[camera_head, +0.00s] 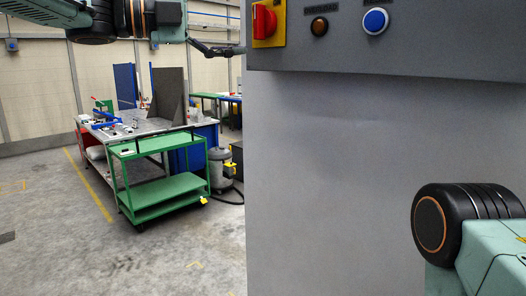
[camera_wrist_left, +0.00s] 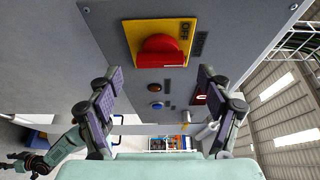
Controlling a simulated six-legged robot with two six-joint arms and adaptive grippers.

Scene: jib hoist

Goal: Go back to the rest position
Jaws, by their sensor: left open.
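My left gripper (camera_head: 218,49) comes in from the top left in the head view, beside the left edge of a grey control panel (camera_head: 430,45). In the left wrist view, the left gripper (camera_wrist_left: 160,74) is open, its two fingers wide apart. A red rotary switch (camera_wrist_left: 160,50) on a yellow plate (camera_wrist_left: 135,30) shows between and beyond the fingers, and nothing is held. The switch also shows in the head view (camera_head: 264,21). My right arm shows at the lower right of the head view, its gripper out of frame. A teal arm with a dark end (camera_wrist_left: 32,162) shows in the left wrist view.
The panel has an amber lamp (camera_head: 319,27) and a blue button (camera_head: 375,20). A large grey cabinet face (camera_head: 340,170) fills the right side. A green cart (camera_head: 165,190) and a workbench (camera_head: 150,126) stand behind at left. The floor at front left is clear.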

